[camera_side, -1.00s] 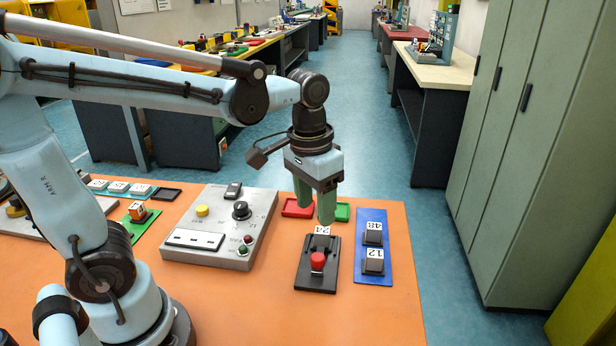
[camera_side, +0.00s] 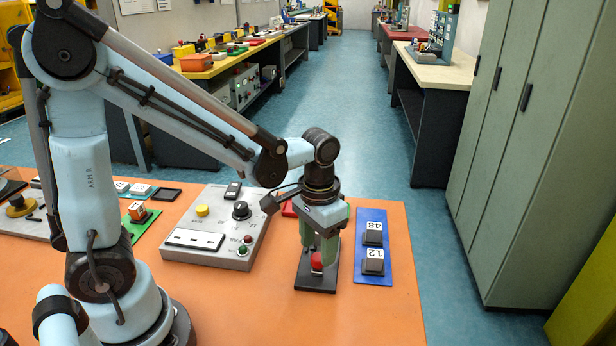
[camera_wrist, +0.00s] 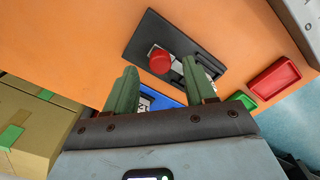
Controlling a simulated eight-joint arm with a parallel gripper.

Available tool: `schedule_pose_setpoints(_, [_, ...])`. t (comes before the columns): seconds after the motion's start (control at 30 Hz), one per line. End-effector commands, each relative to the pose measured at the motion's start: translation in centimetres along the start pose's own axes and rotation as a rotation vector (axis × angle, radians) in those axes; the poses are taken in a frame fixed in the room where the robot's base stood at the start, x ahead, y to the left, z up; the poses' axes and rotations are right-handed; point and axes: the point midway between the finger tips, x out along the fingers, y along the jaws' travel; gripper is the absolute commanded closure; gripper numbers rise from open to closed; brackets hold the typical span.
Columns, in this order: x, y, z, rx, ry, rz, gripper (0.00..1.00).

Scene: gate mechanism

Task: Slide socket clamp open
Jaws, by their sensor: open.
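The socket clamp is a black base plate (camera_side: 316,277) with a red knob (camera_side: 317,262) on the orange table. In the wrist view the red knob (camera_wrist: 161,61) stands on the dark plate (camera_wrist: 146,38), with a grey metal part beside it, partly hidden by a finger. In the wrist view my gripper (camera_wrist: 160,80) is open, with the knob just beyond the gap between the fingertips. Contact cannot be told.
A blue board (camera_side: 372,262) with two numbered grey blocks stands close on the right. A grey control panel (camera_side: 215,240) with buttons and a knob is on the left. A red tray (camera_wrist: 274,78) and a green tray (camera_wrist: 243,99) lie behind. The orange front area is clear.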

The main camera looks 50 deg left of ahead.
Motion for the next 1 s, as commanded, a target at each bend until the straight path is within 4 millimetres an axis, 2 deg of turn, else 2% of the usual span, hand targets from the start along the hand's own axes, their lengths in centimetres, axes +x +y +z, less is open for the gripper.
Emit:
schedule_pose_setpoints(0.1, [1.4,0.0,0.0,0.000,0.000,0.000,0.45])
schedule_pose_setpoints(0.3, [2.6,0.0,0.0,0.000,0.000,0.000,0.45])
schedule_pose_setpoints(0.67, [2.9,0.0,0.0,0.000,0.000,0.000,0.45])
schedule_pose_setpoints(1.0, [2.9,0.0,0.0,0.000,0.000,0.000,0.96])
